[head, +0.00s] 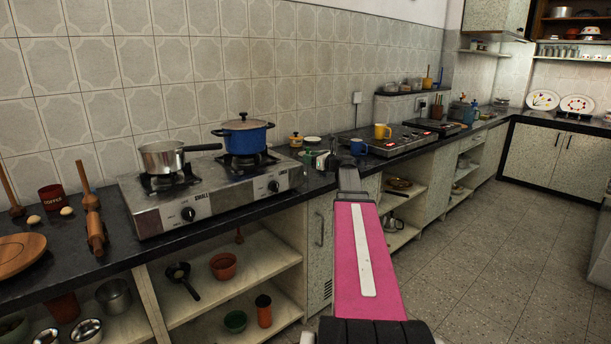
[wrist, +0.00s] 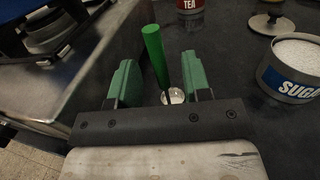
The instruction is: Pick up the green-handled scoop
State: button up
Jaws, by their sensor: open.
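In the wrist view the scoop has a plain green handle (wrist: 155,55) that stands up, leaning slightly left, and a small shiny metal bowl (wrist: 172,96) at its lower end. My gripper (wrist: 160,72) has two green fingers spread apart, with clear gaps on both sides of the handle. The handle appears between the fingers in the picture, and neither finger touches it. In the head view my gripper (head: 322,159) is over the counter just right of the stove. My arm hides part of it there, and I cannot make out the scoop clearly.
A steel stove (head: 150,220) with a blue pot (head: 242,138) stands to the left. In the wrist view a sugar tin (wrist: 292,78), a lid (wrist: 265,24) and a tea tin (wrist: 190,13) lie right and beyond.

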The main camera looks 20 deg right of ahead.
jog(key=x, duration=0.3)
jog(key=shift+w+a+r, duration=0.15)
jog(key=shift+w+a, duration=0.05)
jog(key=shift+w, duration=0.1)
jog(key=shift+c, duration=0.2)
grip_shut()
jog(key=shift+r, duration=0.1)
notch_tip(320, 180, up, 10)
